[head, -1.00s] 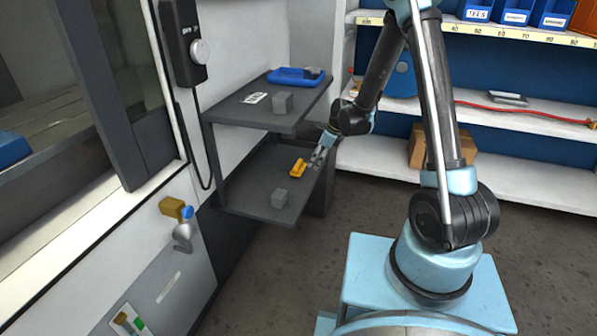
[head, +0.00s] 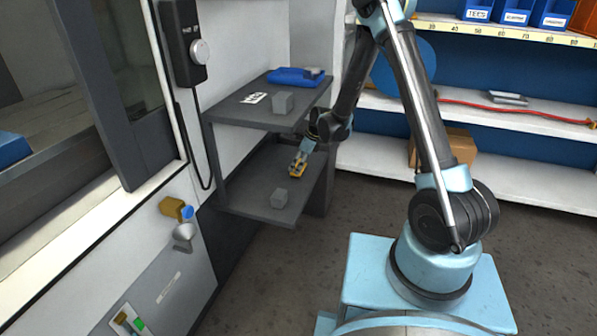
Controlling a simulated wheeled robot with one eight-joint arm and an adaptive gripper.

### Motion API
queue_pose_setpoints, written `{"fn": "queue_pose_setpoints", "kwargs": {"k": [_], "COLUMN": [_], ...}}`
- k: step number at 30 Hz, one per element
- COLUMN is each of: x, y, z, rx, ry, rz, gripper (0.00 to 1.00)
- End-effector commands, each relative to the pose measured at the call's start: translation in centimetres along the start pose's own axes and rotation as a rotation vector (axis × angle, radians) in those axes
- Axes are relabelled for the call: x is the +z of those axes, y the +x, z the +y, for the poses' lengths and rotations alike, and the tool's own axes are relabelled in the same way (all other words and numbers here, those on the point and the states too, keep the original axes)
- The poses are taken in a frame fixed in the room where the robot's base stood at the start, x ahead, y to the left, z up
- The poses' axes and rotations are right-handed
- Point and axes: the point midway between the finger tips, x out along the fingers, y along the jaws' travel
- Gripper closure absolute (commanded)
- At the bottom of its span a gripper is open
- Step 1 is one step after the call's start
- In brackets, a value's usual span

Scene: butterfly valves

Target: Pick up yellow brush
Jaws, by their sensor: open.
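The yellow brush (head: 297,172) lies on the lower dark shelf (head: 248,190), near the middle of its right half. My gripper (head: 299,164) is open and directly at the brush, pointing down from above. It covers part of the brush, so only some yellow shows around the fingers. I cannot tell whether the fingers touch it.
White shelving (head: 500,186) stands behind my arm.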

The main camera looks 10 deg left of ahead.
Motion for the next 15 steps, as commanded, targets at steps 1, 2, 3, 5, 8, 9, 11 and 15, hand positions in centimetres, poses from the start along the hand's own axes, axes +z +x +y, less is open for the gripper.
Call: {"fn": "queue_pose_setpoints", "kwargs": {"k": [1,2,3,5,8,9,11,15], "x": [0.01,0.01,0.0,-0.01,-0.02,-0.02,-0.02,-0.02], "y": [0.34,0.46,0.57,0.64,0.64,0.64,0.63,0.62], "z": [-0.02,-0.03,-0.02,-0.02,-0.01,-0.01,-0.01,-0.01], "rx": [0.0,0.0,0.0,0.0,0.0,0.0,0.0,0.0], "ry": [0.0,0.0,0.0,0.0,0.0,0.0,0.0,0.001], "rz": [0.0,0.0,0.0,0.0,0.0,0.0,0.0,0.0], "gripper": [0.0,0.0,0.0,0.0,0.0,0.0,0.0,0.32]}}
